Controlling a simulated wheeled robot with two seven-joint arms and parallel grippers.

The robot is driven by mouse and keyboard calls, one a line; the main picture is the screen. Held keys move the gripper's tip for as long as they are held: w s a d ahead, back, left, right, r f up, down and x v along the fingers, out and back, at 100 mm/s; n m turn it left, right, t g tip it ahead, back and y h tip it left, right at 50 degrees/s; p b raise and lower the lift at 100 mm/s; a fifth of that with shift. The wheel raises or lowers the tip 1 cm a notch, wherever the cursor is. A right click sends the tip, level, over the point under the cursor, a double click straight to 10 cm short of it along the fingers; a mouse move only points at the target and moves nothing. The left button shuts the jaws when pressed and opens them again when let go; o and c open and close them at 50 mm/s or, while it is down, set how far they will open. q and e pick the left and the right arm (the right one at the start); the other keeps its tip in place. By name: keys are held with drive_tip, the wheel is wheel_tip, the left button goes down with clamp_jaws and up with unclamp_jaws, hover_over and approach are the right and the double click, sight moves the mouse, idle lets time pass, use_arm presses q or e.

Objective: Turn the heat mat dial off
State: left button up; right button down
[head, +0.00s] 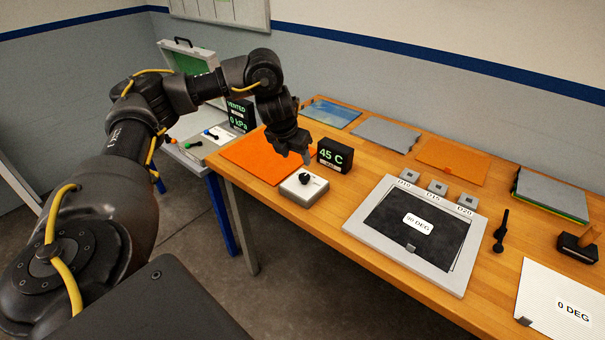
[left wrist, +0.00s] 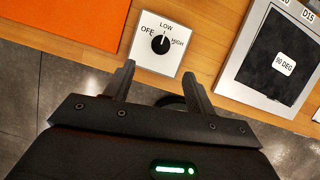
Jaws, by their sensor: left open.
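The heat mat dial is a black round knob (left wrist: 160,44) on a small white box (head: 303,189), standing near the table's front edge. In the left wrist view the box reads OFF on the left, LOW at the top and HIGH on the right. The knob's white mark points up, about toward LOW. A black display (head: 335,155) behind the box reads 45 C. My left gripper (head: 304,158) is open and empty, above and just behind the knob in the head view. In the left wrist view its two fingers (left wrist: 158,76) are apart, with the knob beyond the tips. My right gripper is not in view.
An orange mat (head: 262,157) lies left of the dial box. A grey framed plate (head: 364,237) marked 90 DEG lies to the right. A black display (head: 241,114) reads 0 kPa on a side table. Several small grey blocks and flat sheets lie further back.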

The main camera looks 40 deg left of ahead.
sight(304, 176)
use_arm(q)
drive_tip(key=x, duration=1)
drive_tip(key=shift+w+f, duration=0.2)
drive_tip(key=shift+f, duration=0.1)
drive_tip(key=c, duration=1)
